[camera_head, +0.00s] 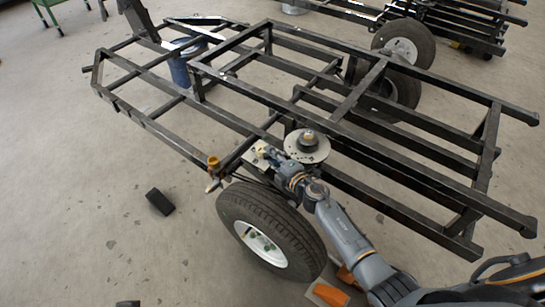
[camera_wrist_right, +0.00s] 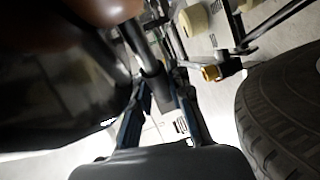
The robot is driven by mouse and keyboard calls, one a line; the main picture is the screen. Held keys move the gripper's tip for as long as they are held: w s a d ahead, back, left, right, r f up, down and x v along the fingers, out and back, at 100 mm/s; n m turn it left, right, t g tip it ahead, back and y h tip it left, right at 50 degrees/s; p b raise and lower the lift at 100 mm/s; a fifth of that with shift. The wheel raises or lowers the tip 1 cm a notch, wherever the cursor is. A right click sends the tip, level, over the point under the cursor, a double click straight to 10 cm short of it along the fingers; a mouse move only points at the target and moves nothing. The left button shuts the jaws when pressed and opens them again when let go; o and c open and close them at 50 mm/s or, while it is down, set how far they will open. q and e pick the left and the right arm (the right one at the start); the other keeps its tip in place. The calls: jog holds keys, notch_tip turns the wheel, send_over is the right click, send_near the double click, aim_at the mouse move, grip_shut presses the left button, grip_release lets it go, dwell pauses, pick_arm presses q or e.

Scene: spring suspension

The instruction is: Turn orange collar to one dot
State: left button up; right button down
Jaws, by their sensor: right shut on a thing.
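In the head view, a grey disc (camera_head: 306,153) on the black trailer frame carries a small dome with a dull orange band (camera_head: 308,138). This band may be the orange collar; any dots are too small to read. My right gripper (camera_head: 266,152) is just left of the disc, above the tyre. In the right wrist view its two fingers (camera_wrist_right: 160,98) close around the lower end of a dark rod (camera_wrist_right: 150,66). A blurred brown rounded shape (camera_wrist_right: 105,8) fills the top left there. My left gripper is not in view.
The tyre (camera_head: 270,226) stands close below my right arm; it also shows in the wrist view (camera_wrist_right: 285,115). A brass fitting (camera_head: 213,162) sits at the frame's near edge. A black block (camera_head: 159,202) lies on the floor, with clear concrete around it.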

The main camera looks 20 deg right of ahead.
jog(key=shift+w+d+m+h, duration=0.1)
jog(key=shift+w+m+h, duration=0.15)
jog(key=shift+m+h, duration=0.05)
dwell(0.4)
jog(key=c, duration=1.2)
grip_release()
jog(key=v, duration=1.2)
